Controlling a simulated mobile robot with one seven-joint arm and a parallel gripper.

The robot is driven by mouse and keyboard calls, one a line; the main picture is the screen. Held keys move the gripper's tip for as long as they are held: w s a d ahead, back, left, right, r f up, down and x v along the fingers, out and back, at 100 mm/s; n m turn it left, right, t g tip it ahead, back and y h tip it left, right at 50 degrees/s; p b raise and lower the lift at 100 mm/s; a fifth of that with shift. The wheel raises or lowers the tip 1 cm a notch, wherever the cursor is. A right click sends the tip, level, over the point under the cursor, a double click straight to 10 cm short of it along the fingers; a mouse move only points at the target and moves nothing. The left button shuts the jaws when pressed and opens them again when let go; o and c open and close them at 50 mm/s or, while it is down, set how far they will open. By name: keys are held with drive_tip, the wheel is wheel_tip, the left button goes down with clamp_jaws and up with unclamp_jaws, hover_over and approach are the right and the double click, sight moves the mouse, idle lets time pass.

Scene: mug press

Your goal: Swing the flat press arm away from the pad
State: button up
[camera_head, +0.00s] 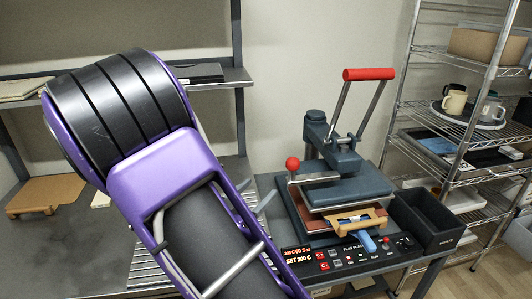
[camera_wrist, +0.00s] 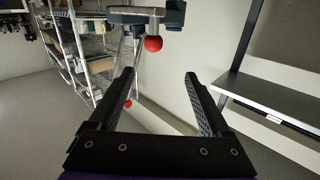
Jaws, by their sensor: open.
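The flat press (camera_head: 352,187) stands on a bench right of centre in the head view. Its dark grey upper plate lies over the lower pad, of which only a reddish-brown edge (camera_head: 310,207) shows. A red ball knob (camera_head: 292,163) sticks up at the plate's left side; a red-topped lever handle (camera_head: 369,74) rises above. In the wrist view a red ball knob (camera_wrist: 153,43) hangs under a dark part of the press, beyond my fingertips. My gripper (camera_wrist: 160,74) is open with nothing between its fingers. My arm mostly hides it in the head view, left of the press.
A control panel (camera_head: 345,255) lies along the press's front, with a wooden piece (camera_head: 355,220) and a blue item (camera_head: 368,243) there. A black bin (camera_head: 428,222) stands right of the press. A wire shelf with mugs (camera_head: 454,103) is at the right. A bench with a brown board (camera_head: 45,193) is left.

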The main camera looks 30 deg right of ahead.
sight(289, 166)
drive_tip(key=x, duration=1.1)
drive_tip(key=s+x, duration=0.1)
drive_tip(key=x, duration=0.5)
drive_tip(key=shift+d, duration=0.5)
clamp_jaws()
